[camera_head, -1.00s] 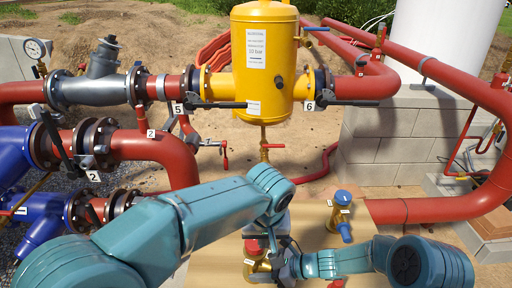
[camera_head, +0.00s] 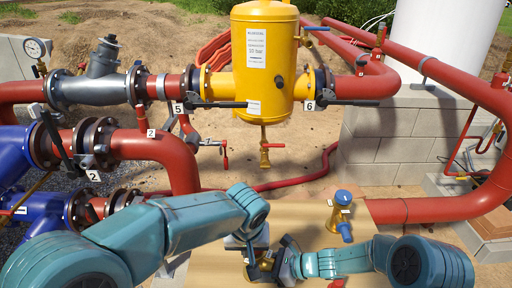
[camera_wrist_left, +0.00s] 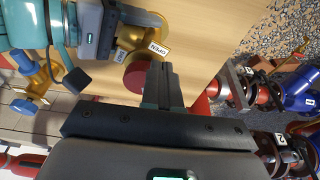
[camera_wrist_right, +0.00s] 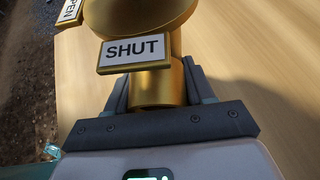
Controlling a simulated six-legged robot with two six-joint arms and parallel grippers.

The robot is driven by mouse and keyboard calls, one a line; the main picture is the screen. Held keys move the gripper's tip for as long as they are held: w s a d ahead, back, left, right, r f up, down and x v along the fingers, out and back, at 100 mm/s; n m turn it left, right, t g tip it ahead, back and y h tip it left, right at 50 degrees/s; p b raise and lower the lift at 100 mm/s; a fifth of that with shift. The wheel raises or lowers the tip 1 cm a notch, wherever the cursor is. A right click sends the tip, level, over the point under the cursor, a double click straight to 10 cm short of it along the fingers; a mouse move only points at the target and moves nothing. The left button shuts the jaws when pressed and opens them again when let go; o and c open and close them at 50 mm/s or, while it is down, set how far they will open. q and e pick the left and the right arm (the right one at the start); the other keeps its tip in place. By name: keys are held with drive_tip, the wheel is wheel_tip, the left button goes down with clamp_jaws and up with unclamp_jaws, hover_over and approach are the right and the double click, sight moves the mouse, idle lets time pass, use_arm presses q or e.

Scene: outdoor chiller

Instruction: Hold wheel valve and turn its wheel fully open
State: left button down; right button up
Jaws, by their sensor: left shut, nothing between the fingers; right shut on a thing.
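The wheel valve is a brass body (camera_wrist_right: 152,88) with a white SHUT plate (camera_wrist_right: 133,53) and an OPEN plate (camera_wrist_right: 70,10) in the right wrist view. My right gripper (camera_wrist_right: 152,95) is shut on the brass body, one finger on each side. The left wrist view shows the valve's brass body (camera_wrist_left: 148,28) and part of its red wheel (camera_wrist_left: 140,76). My left gripper (camera_wrist_left: 166,85) is shut and empty, its fingers overlapping the wheel in that view. I cannot tell whether they touch it. In the head view my left gripper hides the red wheel.
A second valve with a blue wheel (camera_head: 343,197) stands on the wooden board (camera_head: 312,215), right of the wheel valve. Red pipes (camera_head: 170,147), a yellow tank (camera_head: 265,60) and blue pipe parts (camera_head: 30,215) lie behind and to the left.

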use_arm(q)
drive_tip(key=shift+s+f, duration=0.15)
drive_tip(key=shift+f, duration=0.5)
use_arm(e)
drive_tip(key=shift+r, duration=0.1)
use_arm(q)
drive_tip(key=shift+f, duration=0.15)
use_arm(e)
drive_tip(key=shift+s, duration=0.1)
use_arm(q)
drive_tip(key=shift+w+d+r, duration=0.15)
drive_tip(key=shift+w+r, duration=0.05)
drive_tip(key=shift+w, duration=0.15)
drive_tip(key=shift+w+d+r, duration=0.1)
drive_tip(key=shift+w+d, duration=0.05)
drive_tip(key=shift+w, duration=0.2)
use_arm(e)
drive_tip(key=shift+s+f, duration=0.1)
drive_tip(key=shift+f, duration=0.1)
